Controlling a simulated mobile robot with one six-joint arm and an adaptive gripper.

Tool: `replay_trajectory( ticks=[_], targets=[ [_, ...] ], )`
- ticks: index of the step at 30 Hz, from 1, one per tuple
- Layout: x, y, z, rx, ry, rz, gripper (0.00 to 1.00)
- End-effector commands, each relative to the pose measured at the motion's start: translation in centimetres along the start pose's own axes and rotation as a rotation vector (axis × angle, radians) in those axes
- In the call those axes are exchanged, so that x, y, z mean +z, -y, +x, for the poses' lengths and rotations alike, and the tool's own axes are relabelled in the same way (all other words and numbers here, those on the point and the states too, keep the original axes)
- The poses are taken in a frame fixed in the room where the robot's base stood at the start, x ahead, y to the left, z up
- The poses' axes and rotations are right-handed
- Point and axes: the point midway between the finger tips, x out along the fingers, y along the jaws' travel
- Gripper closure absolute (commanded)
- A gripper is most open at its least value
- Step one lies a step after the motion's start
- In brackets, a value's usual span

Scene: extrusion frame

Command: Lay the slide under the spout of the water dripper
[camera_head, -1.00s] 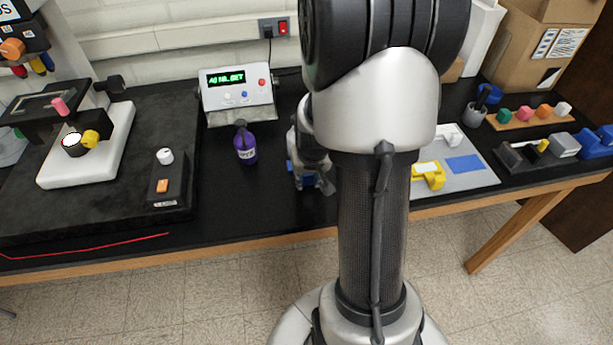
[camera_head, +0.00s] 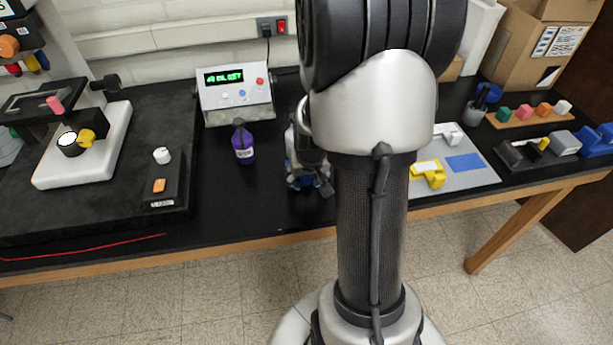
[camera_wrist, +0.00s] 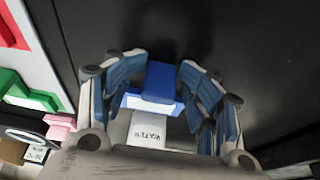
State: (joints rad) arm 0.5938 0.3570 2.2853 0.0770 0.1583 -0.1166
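In the wrist view, a white block labelled "WATER" (camera_wrist: 148,130) with a blue top part (camera_wrist: 160,83), which looks like the water dripper, shows between my fingers. My gripper (camera_wrist: 163,68) is open, one blue-padded finger on each side of the blue part. I cannot tell if the fingers touch it. The head view shows my gripper (camera_head: 308,184) low over the black table, partly hidden by my arm. The dripper is hidden there. I cannot make out the slide or the spout in either view.
A purple bottle (camera_head: 243,146) and a display box (camera_head: 235,95) stand left of my gripper. A microscope-like device (camera_head: 85,150) sits on a dark slab farther left. A grey tray (camera_head: 475,180) with yellow and white pieces lies right. Red (camera_wrist: 10,30) and green (camera_wrist: 25,92) parts show in the wrist view.

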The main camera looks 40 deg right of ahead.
Motion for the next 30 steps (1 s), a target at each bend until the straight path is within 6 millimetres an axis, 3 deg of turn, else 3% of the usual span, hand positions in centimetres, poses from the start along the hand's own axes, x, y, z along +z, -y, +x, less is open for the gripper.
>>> replay_trajectory(
  ticks=[1,11,16,30],
  targets=[
    [0.8,0.0,0.2,-0.001,0.020,0.000,0.54],
    [0.7,0.1,0.1,-0.001,0.020,0.000,0.54],
    [0.2,0.0,-1.0,-0.001,0.017,0.000,0.54],
    [-0.4,0.0,-10.9,0.000,0.003,0.001,0.54]
  ],
)
